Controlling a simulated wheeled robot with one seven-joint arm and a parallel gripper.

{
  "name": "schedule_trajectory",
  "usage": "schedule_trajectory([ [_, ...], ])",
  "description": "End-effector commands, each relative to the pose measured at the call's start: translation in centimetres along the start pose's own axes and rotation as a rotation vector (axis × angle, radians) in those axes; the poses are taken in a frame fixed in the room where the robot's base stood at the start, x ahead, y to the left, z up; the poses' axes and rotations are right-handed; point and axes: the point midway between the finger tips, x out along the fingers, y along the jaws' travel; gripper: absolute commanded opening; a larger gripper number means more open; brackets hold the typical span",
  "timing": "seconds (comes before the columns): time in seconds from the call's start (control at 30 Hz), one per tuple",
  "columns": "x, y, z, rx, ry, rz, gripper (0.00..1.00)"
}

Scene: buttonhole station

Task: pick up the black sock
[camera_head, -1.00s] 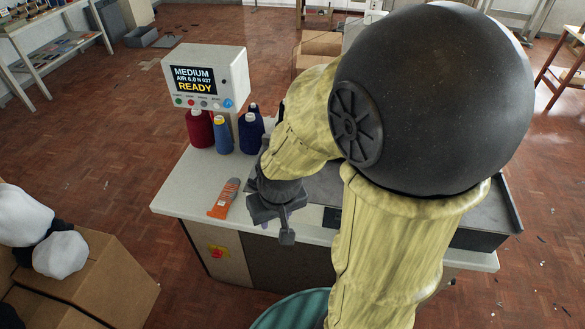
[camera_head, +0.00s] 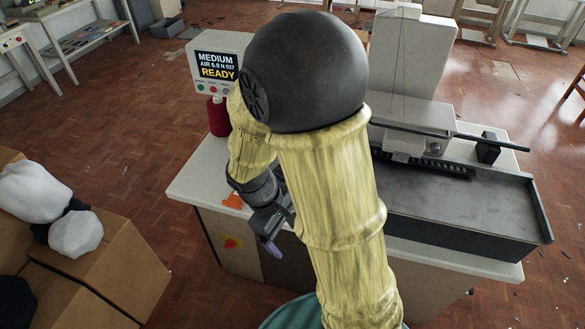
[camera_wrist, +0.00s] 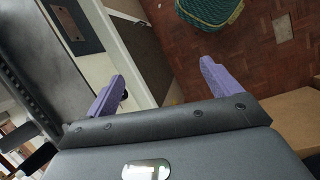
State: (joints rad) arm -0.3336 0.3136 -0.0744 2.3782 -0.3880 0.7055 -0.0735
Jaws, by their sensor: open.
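Black cloth that may be the black sock (camera_head: 14,298) lies at the lower left of the head view, cut off by the frame edge, by the cardboard box (camera_head: 105,265). Another dark patch (camera_head: 75,207) shows between two white bundles on the box. I cannot tell which is the sock. My gripper (camera_head: 271,246) hangs in front of the station table's near edge, well to the right of the box. In the wrist view, its two purple fingers (camera_wrist: 165,88) are apart with nothing between them. No black sock is clear there.
White bundles (camera_head: 76,233) sit on the box. The station table (camera_head: 196,183) carries a display unit (camera_head: 213,62), a red thread cone (camera_head: 218,117) and an orange item (camera_head: 233,201), partly hidden by my arm. A teal woven basket (camera_wrist: 210,8) stands on the floor. Open floor separates box and table.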

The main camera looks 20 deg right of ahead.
Motion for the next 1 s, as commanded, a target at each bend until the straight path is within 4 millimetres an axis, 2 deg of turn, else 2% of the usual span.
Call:
schedule_trajectory([
  [0.03,1.6,-0.4,-1.1,-0.111,-0.079,0.052,0.89],
  [0.1,2.7,-0.3,-2.1,-0.258,-0.189,0.137,0.89],
  [0.27,4.0,0.3,-5.5,-0.559,-0.438,0.381,0.89],
  [0.43,3.6,-0.3,-11.1,-0.821,-0.688,0.71,0.89],
  [0.6,2.1,-2.6,-16.2,-0.965,-0.863,1.011,0.89],
  [0.73,1.3,-3.7,-17.8,-0.997,-0.912,1.116,0.89],
  [1.0,1.1,-3.8,-17.9,-0.999,-0.917,1.124,0.89],
])
